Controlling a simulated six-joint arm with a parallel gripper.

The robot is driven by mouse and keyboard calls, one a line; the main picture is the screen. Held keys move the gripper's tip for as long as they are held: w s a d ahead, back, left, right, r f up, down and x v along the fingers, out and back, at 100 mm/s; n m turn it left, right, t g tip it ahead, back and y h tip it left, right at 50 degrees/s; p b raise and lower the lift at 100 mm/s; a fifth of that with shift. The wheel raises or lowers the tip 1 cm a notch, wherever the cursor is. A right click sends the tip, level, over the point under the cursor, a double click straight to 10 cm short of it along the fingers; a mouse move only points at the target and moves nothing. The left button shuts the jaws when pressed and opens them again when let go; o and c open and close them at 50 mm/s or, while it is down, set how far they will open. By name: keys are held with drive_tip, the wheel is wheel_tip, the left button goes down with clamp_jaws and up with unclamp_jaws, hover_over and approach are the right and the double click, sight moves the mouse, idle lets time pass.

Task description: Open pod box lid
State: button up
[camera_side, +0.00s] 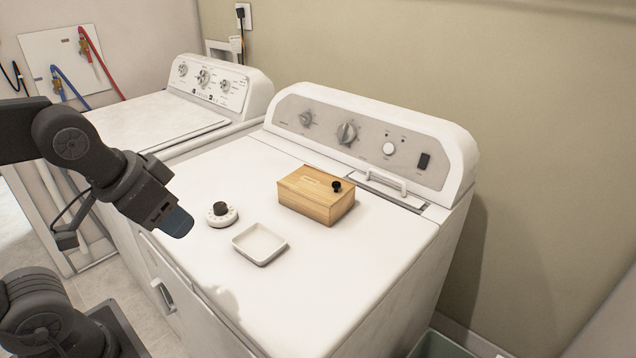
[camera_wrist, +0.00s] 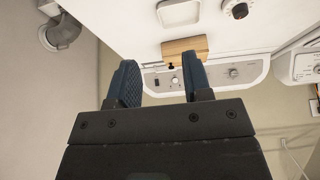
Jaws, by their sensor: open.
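The pod box (camera_side: 310,203) is a wooden box on top of the white dryer-like machine. Its lid (camera_side: 313,186) lies shut on it, with a small black knob (camera_side: 337,186) near the right end. In the wrist view the box (camera_wrist: 185,48) and its dark knob (camera_wrist: 171,66) show upside down, beyond the fingertips. My gripper (camera_side: 178,222) is in the air over the machine's front left edge, well apart from the box. In the wrist view my gripper (camera_wrist: 160,75) has its two blue fingers spread, with nothing between them.
A white square dish (camera_side: 259,245) and a round white timer with a dark knob (camera_side: 221,214) lie in front of the box. The control panel (camera_side: 372,135) rises behind it. A second machine (camera_side: 160,118) stands at the left. The top's front right is clear.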

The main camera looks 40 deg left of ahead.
drive_tip(key=shift+n, duration=0.6)
drive_tip(key=w+r, duration=0.1)
drive_tip(key=w, duration=0.1)
drive_tip(key=w+r, duration=0.1)
drive_tip(key=w, duration=0.1)
drive_tip(key=w+r, duration=0.2)
drive_tip(key=w, duration=0.1)
drive_tip(key=shift+w, duration=0.1)
drive_tip(key=n+g+y, duration=0.2)
drive_tip(key=n, duration=0.2)
hover_over(335, 183)
drive_tip(key=s+d, duration=0.3)
drive_tip(key=s, duration=0.2)
wheel_tip(335, 183, down, 3)
drive_tip(key=x, duration=1.3)
drive_tip(key=shift+w+a, duration=0.15)
drive_tip(key=shift+w, duration=0.2)
drive_tip(key=shift+c, duration=0.4)
drive_tip(key=shift+r, duration=0.1)
clamp_jaws()
drive_tip(key=shift+a, duration=0.1)
